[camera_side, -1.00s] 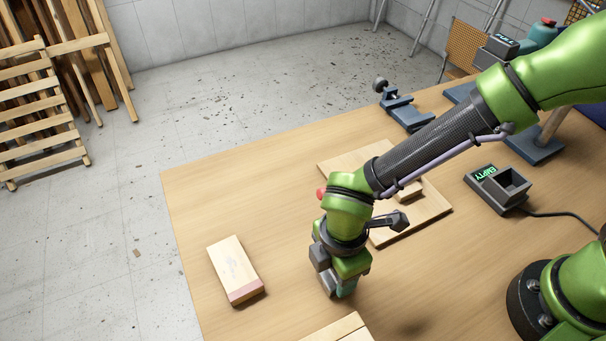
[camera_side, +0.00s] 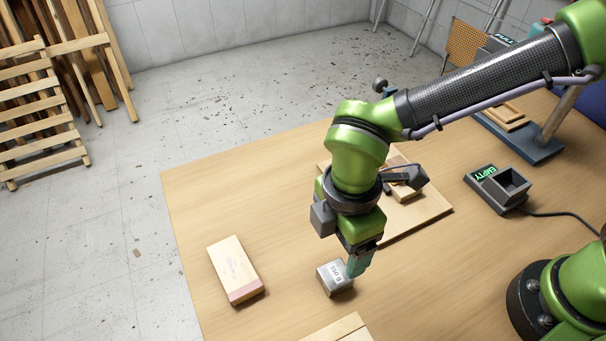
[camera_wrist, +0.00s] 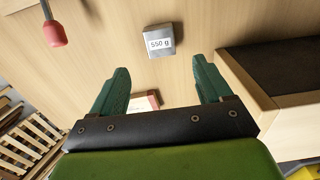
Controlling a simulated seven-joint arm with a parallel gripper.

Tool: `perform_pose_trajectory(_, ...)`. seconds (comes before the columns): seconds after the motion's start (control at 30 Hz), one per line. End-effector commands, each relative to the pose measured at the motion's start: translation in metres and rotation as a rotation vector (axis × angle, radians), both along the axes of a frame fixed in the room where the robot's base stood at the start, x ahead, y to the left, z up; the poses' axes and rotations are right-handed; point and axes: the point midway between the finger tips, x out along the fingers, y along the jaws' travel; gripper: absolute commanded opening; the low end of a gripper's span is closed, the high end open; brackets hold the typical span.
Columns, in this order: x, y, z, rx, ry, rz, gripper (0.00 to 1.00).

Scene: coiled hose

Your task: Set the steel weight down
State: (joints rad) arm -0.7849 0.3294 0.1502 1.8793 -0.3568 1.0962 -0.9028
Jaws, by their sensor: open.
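The steel weight (camera_side: 335,279) is a small grey block with a white label. It rests on the wooden table, and its label reads 550 g in the wrist view (camera_wrist: 160,41). My gripper (camera_side: 357,268) is above and just to the right of the weight in the side view. In the wrist view its two green fingers (camera_wrist: 160,85) are spread apart with nothing between them. The weight lies beyond the fingertips there, apart from them.
A wooden block with a reddish end (camera_side: 235,270) lies to the left. A wooden board (camera_side: 430,212) is behind my gripper. A dark box with an EMPTY display (camera_side: 497,189) stands at the right. Another wooden piece (camera_side: 340,330) is at the front edge.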

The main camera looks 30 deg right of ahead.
Motion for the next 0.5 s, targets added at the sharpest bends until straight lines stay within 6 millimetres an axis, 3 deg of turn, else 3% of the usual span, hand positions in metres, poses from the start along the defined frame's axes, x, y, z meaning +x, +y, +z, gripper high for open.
perform_pose_trajectory(0.27, 0.005, -0.007, 0.031, 0.011, -0.009, -0.041, 0.78)
perform_pose_trajectory(0.37, 0.017, -0.033, 0.050, 0.054, -0.036, -0.192, 0.78)
perform_pose_trajectory(0.5, 0.035, -0.101, 0.087, 0.172, -0.100, -0.593, 0.78)
